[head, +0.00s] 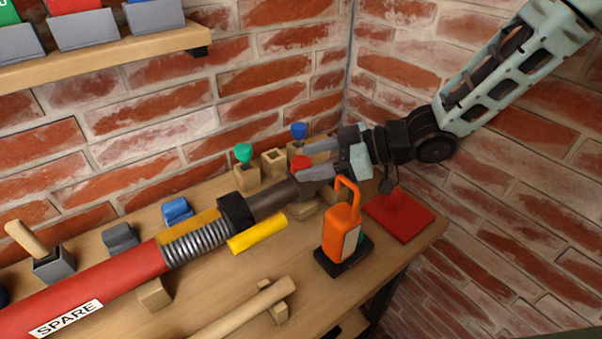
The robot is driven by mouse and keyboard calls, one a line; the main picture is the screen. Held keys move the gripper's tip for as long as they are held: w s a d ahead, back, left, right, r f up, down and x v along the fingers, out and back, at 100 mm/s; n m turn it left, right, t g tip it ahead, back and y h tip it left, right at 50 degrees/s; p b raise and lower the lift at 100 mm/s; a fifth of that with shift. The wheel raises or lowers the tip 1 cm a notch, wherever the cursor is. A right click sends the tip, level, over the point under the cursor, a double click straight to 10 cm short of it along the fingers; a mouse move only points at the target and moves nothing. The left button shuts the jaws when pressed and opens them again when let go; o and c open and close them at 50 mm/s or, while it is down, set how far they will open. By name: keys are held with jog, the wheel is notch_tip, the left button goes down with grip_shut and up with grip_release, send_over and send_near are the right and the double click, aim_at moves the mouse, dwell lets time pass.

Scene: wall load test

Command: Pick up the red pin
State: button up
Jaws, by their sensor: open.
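The red pin (300,161) shows only its round red head, at the back right of the bench. Its lower part is hidden behind my gripper's near finger and a grey shaft. My gripper (304,165) reaches in from the right with its jaws open. In the picture the two fingers lie above and below the red head. I cannot tell whether they touch it. A green pin (243,153) and a blue pin (299,131) stand upright in wooden blocks nearby. A wooden block with an empty square hole (274,158) stands between them.
An orange padlock-shaped object (341,232) stands on a black base in front of my gripper. A red tool marked SPARE (80,302) extends towards the pins. A yellow bar (257,234), a red plate (405,224) and a mallet (245,309) lie on the bench. Brick walls close the back and right.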

jog(key=shift+w+a+f, duration=0.1)
jog(key=shift+a+f, duration=0.2)
jog(key=shift+a, duration=0.2)
jog(key=c, duration=1.1)
jog(key=shift+r, duration=0.15)
jog(key=shift+c, duration=0.2)
